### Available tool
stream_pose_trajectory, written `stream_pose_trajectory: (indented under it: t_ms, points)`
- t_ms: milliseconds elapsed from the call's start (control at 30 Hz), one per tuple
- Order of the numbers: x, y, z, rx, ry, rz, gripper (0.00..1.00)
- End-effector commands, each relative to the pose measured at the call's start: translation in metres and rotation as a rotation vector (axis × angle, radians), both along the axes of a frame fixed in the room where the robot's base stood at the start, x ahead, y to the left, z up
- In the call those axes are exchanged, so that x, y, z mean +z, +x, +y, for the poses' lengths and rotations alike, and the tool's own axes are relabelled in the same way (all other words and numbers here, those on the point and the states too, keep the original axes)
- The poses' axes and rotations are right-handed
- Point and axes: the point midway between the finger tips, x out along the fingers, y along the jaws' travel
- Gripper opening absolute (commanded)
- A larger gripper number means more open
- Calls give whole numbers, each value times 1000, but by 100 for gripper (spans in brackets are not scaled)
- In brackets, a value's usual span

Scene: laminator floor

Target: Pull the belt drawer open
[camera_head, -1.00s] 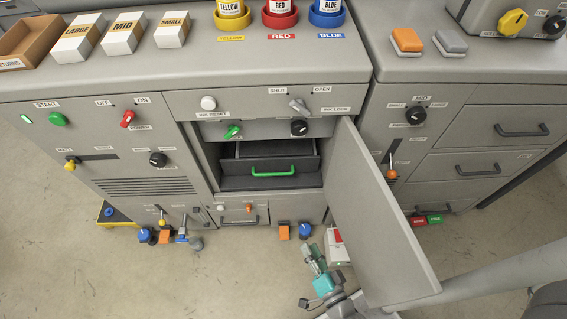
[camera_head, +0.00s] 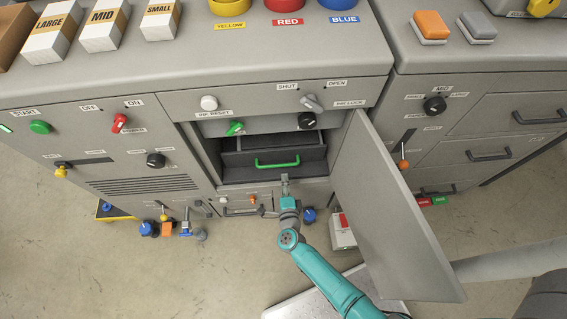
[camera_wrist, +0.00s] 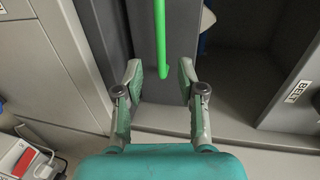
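A dark drawer (camera_head: 245,156) with a green bar handle (camera_head: 277,163) sits inside the open cabinet in the head view. In the wrist view the green handle (camera_wrist: 161,35) runs vertically down the picture, its lower end between my fingertips. A BELT label (camera_wrist: 296,92) shows at the right there. My gripper (camera_head: 285,181) is just below the handle's right part in the head view. In the wrist view my gripper (camera_wrist: 160,78) is open, with a clear gap between each finger and the handle. I cannot tell the depth between fingertips and handle.
The grey cabinet door (camera_head: 388,200) stands open to the right of my arm. A panel with a green knob (camera_head: 236,128) and a black knob (camera_head: 307,121) is above the drawer.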

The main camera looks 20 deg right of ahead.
Motion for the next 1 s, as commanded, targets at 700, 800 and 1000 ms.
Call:
stream_pose_trajectory:
  t_ms: [700, 800, 1000]
  points:
    - [-17, 79, -26, 0, -1, -1, 39]
    - [-17, 79, -26, 0, -1, -1, 39]
    - [-17, 79, -26, 0, -1, -1, 22]
